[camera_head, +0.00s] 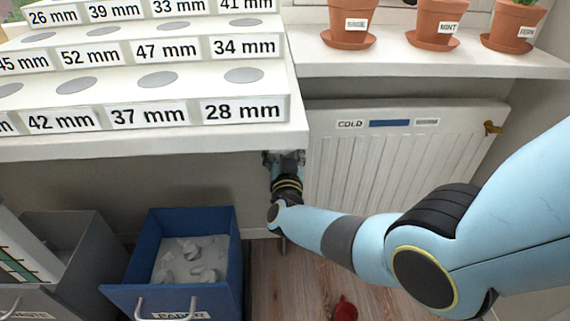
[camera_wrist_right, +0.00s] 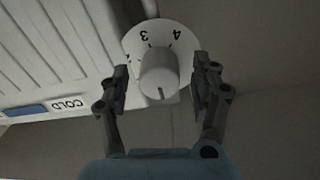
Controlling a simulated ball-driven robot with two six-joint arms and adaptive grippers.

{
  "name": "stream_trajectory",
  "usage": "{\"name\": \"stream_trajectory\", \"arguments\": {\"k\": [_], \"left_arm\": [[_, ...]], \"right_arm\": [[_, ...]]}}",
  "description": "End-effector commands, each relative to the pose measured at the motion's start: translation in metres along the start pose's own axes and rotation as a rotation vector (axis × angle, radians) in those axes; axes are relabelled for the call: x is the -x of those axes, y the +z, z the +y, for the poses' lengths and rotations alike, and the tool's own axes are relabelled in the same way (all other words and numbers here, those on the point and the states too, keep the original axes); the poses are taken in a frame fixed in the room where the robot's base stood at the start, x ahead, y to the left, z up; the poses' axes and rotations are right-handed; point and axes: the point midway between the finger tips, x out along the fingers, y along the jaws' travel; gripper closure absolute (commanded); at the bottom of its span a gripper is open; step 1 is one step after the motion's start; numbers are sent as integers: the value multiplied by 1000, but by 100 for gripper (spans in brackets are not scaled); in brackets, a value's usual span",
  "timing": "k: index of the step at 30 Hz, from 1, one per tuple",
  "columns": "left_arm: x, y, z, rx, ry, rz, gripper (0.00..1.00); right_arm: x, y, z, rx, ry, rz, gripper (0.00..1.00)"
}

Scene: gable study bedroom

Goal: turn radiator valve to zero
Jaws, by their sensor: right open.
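The radiator valve shows in the right wrist view as a round white dial (camera_wrist_right: 160,38) with a pale knob (camera_wrist_right: 158,76) in front. The figures 3 and 4 can be read upside down on the dial, and a dark mark is on the knob's lower edge. My right gripper (camera_wrist_right: 163,84) is open, with one finger on each side of the knob and gaps visible. In the head view my right gripper (camera_head: 284,162) is at the radiator's left end, by the desk corner; the valve is hidden there. My left gripper is not in view.
The white radiator (camera_head: 400,160) bears a COLD label (camera_head: 350,124). The desk (camera_head: 200,142) with a stepped rack of mm labels overhangs at left. Potted herbs (camera_head: 437,22) stand on the sill. Below are a blue paper bin (camera_head: 240,250) and a red object (camera_head: 345,309) on the floor.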

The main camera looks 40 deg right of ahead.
Motion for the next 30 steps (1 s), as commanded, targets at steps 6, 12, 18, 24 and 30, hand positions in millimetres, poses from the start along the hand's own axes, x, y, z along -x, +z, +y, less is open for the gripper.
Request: {"name": "stream_trajectory", "arguments": {"k": [6, 12, 18, 24, 30], "left_arm": [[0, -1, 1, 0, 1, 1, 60], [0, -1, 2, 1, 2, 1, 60], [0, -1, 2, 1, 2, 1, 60], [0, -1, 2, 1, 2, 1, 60], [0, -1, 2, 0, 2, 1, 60]], "right_arm": [[46, 1, 1, -2, 1, -4, 36], [87, 1, 0, 0, 0, -3, 36], [107, 0, 0, 0, 0, -1, 36], [111, 0, 0, 1, 0, -1, 36], [110, 0, 0, 1, 0, -1, 36]]}}
